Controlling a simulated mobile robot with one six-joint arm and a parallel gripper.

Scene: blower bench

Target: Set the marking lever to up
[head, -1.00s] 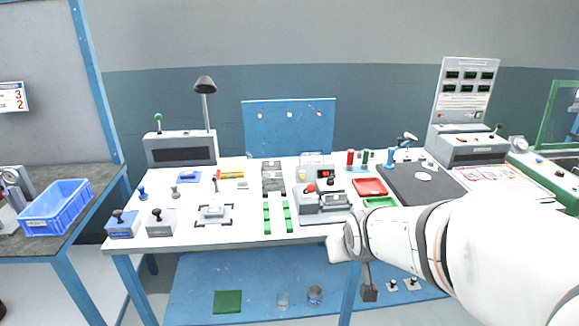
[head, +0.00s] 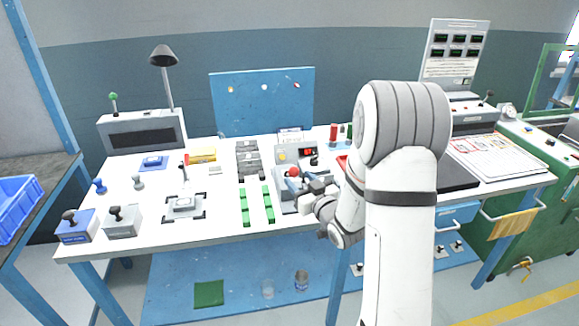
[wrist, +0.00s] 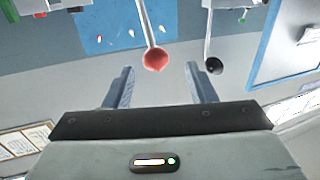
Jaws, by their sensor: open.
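A lever with a red ball knob (head: 292,171) stands on a grey machine at the middle of the bench. In the wrist view the red ball (wrist: 155,59) hangs on a thin pale rod, between and just beyond my fingertips. My gripper (wrist: 160,75) is open and empty, with one finger on each side of the ball's line. In the head view my gripper (head: 303,187) is low in front of the machine and hides part of it. I cannot read a label that names the marking lever.
Green strips (head: 244,207) lie left of the machine.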

